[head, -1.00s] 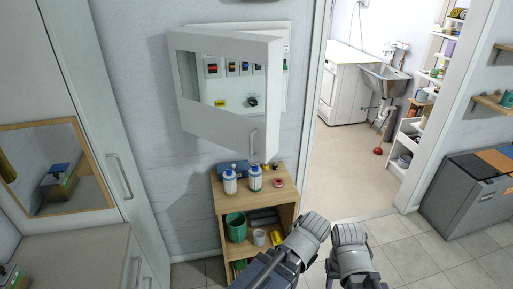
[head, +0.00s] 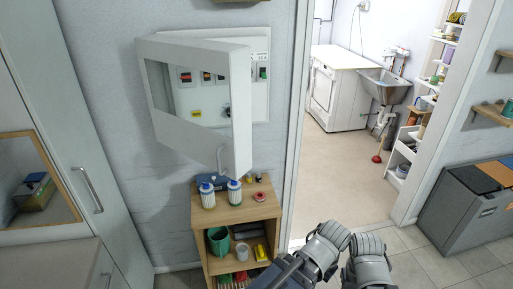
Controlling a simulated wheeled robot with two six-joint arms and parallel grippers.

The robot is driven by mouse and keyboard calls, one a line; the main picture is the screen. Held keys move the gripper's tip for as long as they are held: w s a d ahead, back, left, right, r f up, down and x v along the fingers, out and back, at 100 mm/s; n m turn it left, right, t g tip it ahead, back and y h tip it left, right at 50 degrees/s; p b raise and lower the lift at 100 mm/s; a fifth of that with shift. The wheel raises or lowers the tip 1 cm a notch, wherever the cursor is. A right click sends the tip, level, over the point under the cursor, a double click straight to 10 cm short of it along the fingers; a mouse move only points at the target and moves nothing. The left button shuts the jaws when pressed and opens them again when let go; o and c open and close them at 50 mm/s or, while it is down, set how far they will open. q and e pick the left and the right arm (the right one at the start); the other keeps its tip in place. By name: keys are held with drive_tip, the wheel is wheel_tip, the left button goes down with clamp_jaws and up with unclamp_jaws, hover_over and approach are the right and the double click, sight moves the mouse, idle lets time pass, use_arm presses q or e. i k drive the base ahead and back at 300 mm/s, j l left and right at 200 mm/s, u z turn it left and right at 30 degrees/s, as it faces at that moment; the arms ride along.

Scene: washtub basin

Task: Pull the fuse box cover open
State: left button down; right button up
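The white fuse box (head: 261,98) is on the wall at the upper left of the head view. Its framed cover (head: 158,47) is swung outward, hinged on the left, with a small handle (head: 221,158) low on its right edge. Switches and a yellow label show inside, partly hidden by the cover. My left gripper (head: 337,236) and my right gripper (head: 369,246) are close together at the bottom, below and right of the cover and apart from it. Their fingertips do not show clearly, so I cannot tell if they are open.
A wooden shelf unit (head: 238,212) stands under the fuse box, with two white bottles (head: 220,195) and a red round item on top. A white cabinet is at left. A doorway at right leads to a sink (head: 384,85). A grey bin (head: 470,205) stands at right.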

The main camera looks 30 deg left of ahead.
sight(232, 158)
drive_tip(key=i+l+z, duration=0.35)
drive_tip(key=i, duration=0.15)
drive_tip(key=i+l+z, duration=0.1)
drive_tip(key=i+z, duration=0.3)
drive_tip(key=i+l+u, duration=0.25)
drive_tip(key=i, duration=0.6)
drive_tip(key=i+u, duration=0.3)
drive_tip(key=u, duration=0.15)
drive_tip(key=i+u, duration=0.3)
drive_tip(key=u, duration=0.2)
drive_tip(key=i+u, duration=0.2)
drive_tip(key=u, duration=0.3)
drive_tip(key=i+l+u, duration=0.15)
drive_tip(key=u, duration=0.3)
drive_tip(key=i+l+u, duration=0.15)
drive_tip(key=u, duration=0.35)
drive_tip(key=i+l+u, duration=0.15)
drive_tip(key=u, duration=0.35)
drive_tip(key=i+l+u, duration=0.25)
drive_tip(key=l+u, duration=0.3)
drive_tip(key=i+l+u, duration=0.25)
drive_tip(key=k, duration=0.1)
